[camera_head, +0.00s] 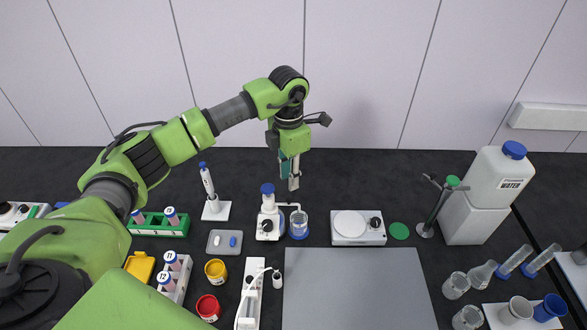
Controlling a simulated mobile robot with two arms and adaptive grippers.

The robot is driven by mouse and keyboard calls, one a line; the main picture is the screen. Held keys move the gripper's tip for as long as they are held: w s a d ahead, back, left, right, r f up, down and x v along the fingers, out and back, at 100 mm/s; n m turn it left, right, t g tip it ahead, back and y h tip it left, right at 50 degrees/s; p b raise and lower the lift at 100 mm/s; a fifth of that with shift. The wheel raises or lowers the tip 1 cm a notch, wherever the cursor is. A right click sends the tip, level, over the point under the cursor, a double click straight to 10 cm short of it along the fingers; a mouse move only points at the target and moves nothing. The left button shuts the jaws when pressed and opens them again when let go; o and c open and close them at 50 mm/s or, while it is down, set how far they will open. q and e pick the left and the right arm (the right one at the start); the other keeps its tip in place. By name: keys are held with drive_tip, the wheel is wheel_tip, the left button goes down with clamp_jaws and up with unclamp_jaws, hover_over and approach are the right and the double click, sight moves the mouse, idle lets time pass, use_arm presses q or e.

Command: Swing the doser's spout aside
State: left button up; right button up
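The doser (268,224) is a white unit with a blue cap and a dark knob, standing on the black bench in the middle. Its thin white spout (289,205) points right, with its end over a glass beaker (299,222). The beaker stands on a blue ring beside the doser. My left gripper (293,184) hangs pointing down, above and behind the doser and beaker, apart from both. Its fingers look close together and are too small to tell open from shut. My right gripper is not in view.
A pipette on a stand (211,192) is left of the doser. A hotplate-like device (358,228) stands to the right, with a grey mat (355,290) in front. A water canister (500,175), a metal tap stand (436,207) and glassware (456,286) are at the right. Tube racks (160,222) are left.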

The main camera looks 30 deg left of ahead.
sight(289, 197)
use_arm(q)
drive_tip(key=f, duration=0.1)
drive_tip(key=s+f+b, duration=0.1)
drive_tip(key=shift+f+b, duration=0.3)
drive_tip(key=f, duration=0.1)
drive_tip(key=f+b, duration=0.1)
drive_tip(key=f, duration=0.1)
drive_tip(key=shift+w, duration=0.25)
wheel_tip(289, 197, down, 2)
drive_tip(key=shift+b, duration=1.15)
drive_tip(key=shift+f, duration=0.3)
drive_tip(key=shift+w+a+b, duration=0.1)
drive_tip(key=shift+b, duration=0.35)
drive_tip(key=shift+a, duration=0.1)
drive_tip(key=shift+r, duration=0.1)
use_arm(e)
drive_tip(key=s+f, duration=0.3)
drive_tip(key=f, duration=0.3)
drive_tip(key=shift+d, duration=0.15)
use_arm(q)
drive_tip(key=shift+w, duration=0.15)
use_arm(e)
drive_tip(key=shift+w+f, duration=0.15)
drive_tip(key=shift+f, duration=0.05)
